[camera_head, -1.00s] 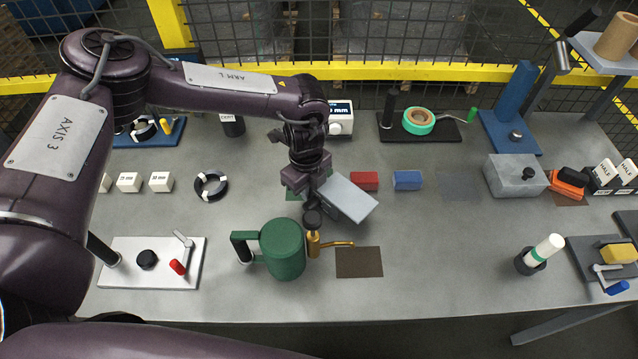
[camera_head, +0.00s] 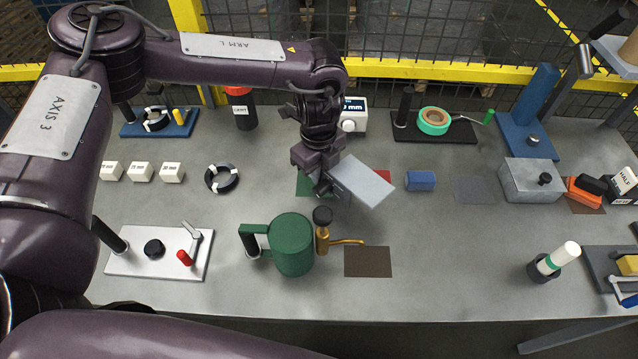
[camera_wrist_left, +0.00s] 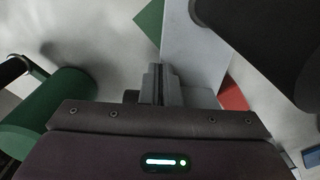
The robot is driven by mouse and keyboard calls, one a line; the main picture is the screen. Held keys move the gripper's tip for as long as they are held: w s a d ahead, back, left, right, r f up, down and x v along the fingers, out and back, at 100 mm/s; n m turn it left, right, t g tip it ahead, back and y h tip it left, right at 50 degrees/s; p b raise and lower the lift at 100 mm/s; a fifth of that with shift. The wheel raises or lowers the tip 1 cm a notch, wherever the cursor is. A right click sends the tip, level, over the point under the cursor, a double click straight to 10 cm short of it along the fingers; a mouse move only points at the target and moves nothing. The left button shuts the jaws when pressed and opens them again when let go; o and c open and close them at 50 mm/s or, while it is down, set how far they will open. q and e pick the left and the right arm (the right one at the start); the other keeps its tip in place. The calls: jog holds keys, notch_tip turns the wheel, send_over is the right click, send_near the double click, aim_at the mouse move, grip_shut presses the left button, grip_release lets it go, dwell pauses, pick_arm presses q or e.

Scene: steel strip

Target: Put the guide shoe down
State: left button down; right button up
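The guide shoe, as I take it, is the light grey plate-like piece (camera_head: 364,180) at my left gripper (camera_head: 322,186). My left gripper points down over the back middle of the bench, its fingers close together on the piece's near-left end. The grip itself is mostly hidden. The piece sticks out to the right of the fingers, tilted, and covers part of a red block (camera_head: 385,175). It also shows in the left wrist view (camera_wrist_left: 192,50), beside the narrow fingers (camera_wrist_left: 160,85). A green square mat (camera_head: 305,184) lies under the gripper, partly hidden. My right gripper is out of view.
A blue block (camera_head: 420,181) lies to the right. A brown mat (camera_head: 368,262) and a grey mat (camera_head: 475,190) are bare. A white gauge box (camera_head: 353,115) stands behind.

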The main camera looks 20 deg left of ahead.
pick_arm(q)
notch_tip(320, 180, up, 10)
jog(key=shift+f+b, duration=0.2)
jog(key=shift+b, duration=0.9)
notch_tip(320, 180, up, 14)
jog(key=p, duration=0.8)
jog(key=s+a+f+n+b, duration=0.2)
jog(key=s+n+b, duration=0.1)
jog(key=n, duration=0.7)
jog(key=s+a+f+n+b, duration=0.1)
jog(key=s+n+b, duration=0.3)
jog(key=n, duration=0.6)
jog(key=shift+a+f, duration=0.35)
jog(key=shift+f, duration=0.2)
jog(key=shift+w, duration=0.1)
